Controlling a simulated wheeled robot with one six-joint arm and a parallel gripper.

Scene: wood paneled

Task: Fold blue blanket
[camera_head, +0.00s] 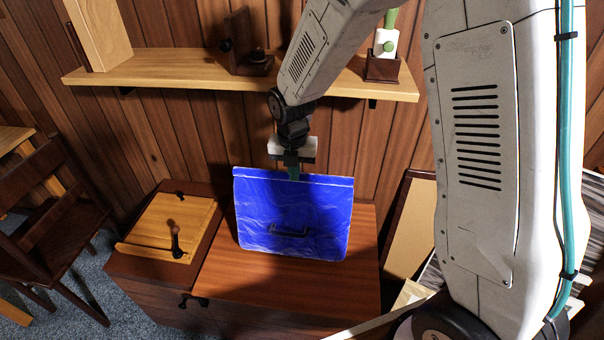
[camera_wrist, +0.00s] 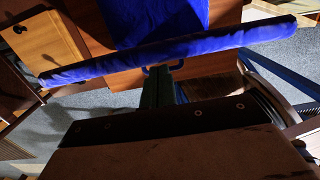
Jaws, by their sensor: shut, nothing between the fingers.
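The blue blanket (camera_head: 295,205) shows in the head view as a creased, roughly rectangular panel above the reddish-brown wooden cabinet (camera_head: 285,292). A narrow band runs along its top edge. In the wrist view a long blue edge (camera_wrist: 215,43) crosses the picture, with a broader blue part (camera_wrist: 150,12) beyond it. My gripper (camera_head: 293,174) is at the middle of the blanket's top edge, pointing down. Its dark green fingers (camera_wrist: 157,88) are shut and empty, close to that edge. Whether they touch the cloth cannot be told.
A dark handle-like shape (camera_head: 288,232) shows against the blanket. A light wooden board (camera_head: 172,227) lies on the cabinet's left part. A wall shelf (camera_head: 240,80) with several objects runs behind my arm. A dark chair (camera_head: 50,230) stands left. A framed panel (camera_head: 410,230) leans right.

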